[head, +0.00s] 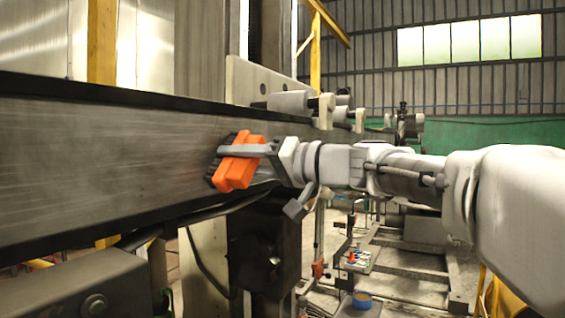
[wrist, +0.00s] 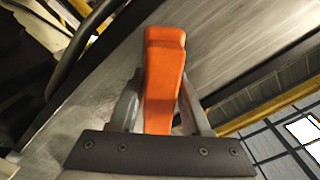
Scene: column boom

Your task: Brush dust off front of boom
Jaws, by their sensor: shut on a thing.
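The boom (head: 100,155) is a long grey metal beam running from the left edge towards the back right in the head view. Its front face shows pale streaks; I cannot tell which are dust. My gripper (head: 240,150) is shut on an orange brush (head: 236,172) with dark bristles. The bristles are at the boom's front face and appear to touch it. In the wrist view the brush (wrist: 164,75) stands between my two fingers (wrist: 160,105), with the boom's face (wrist: 225,50) behind it. The bristles are hidden there.
A cream plate with rollers (head: 290,102) stands at the boom behind my gripper. A dark cable (head: 200,212) runs below the boom, near a dark box (head: 265,240). A grey housing (head: 85,285) is at the lower left. A low rack (head: 400,265) stands on the floor.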

